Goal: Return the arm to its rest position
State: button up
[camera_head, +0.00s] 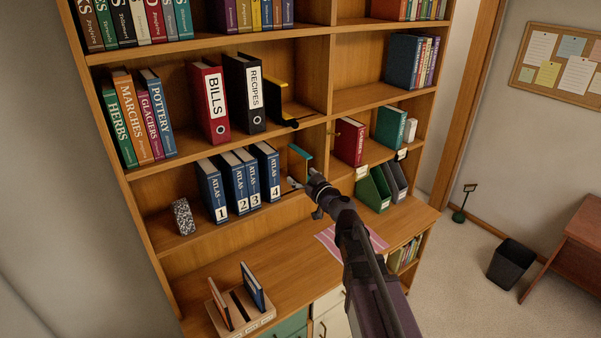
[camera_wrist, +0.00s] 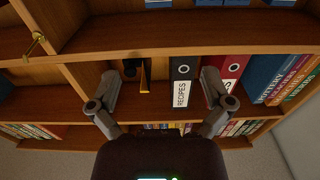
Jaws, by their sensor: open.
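Beyond the fingers are the black RECIPES binder (camera_wrist: 182,80) and a yellow bookend (camera_wrist: 145,75). The red BILLS binder (camera_wrist: 234,65) shows behind the right finger. In the head view the RECIPES binder (camera_head: 245,93) and BILLS binder (camera_head: 209,100) stand upright on the middle shelf.
The wooden bookcase (camera_head: 330,75) has a central divider close to my gripper. Green and grey file holders (camera_head: 372,190) stand right. A book stand (camera_head: 240,315) sits on the lower ledge.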

jog(key=shift+f, duration=0.1)
jog(key=s+d+f+g+h+b, duration=0.1)
jog(key=s+f+g+b, duration=0.4)
jog(key=f, duration=0.5)
jog(key=s+d+f+g+h+b, duration=0.1)
jog(key=s+f+g+b, duration=0.4)
jog(key=f, duration=0.5)
jog(key=s+d+f+m+g+h+b, duration=0.5)
jog(key=s+d+f+m+h, duration=0.2)
jog(key=s+d+f, duration=0.7)
jog(key=shift+s+d+f+h+b, duration=0.15)
jog(key=shift+s+f+h+b, duration=0.2)
jog(key=shift+h, duration=0.45)
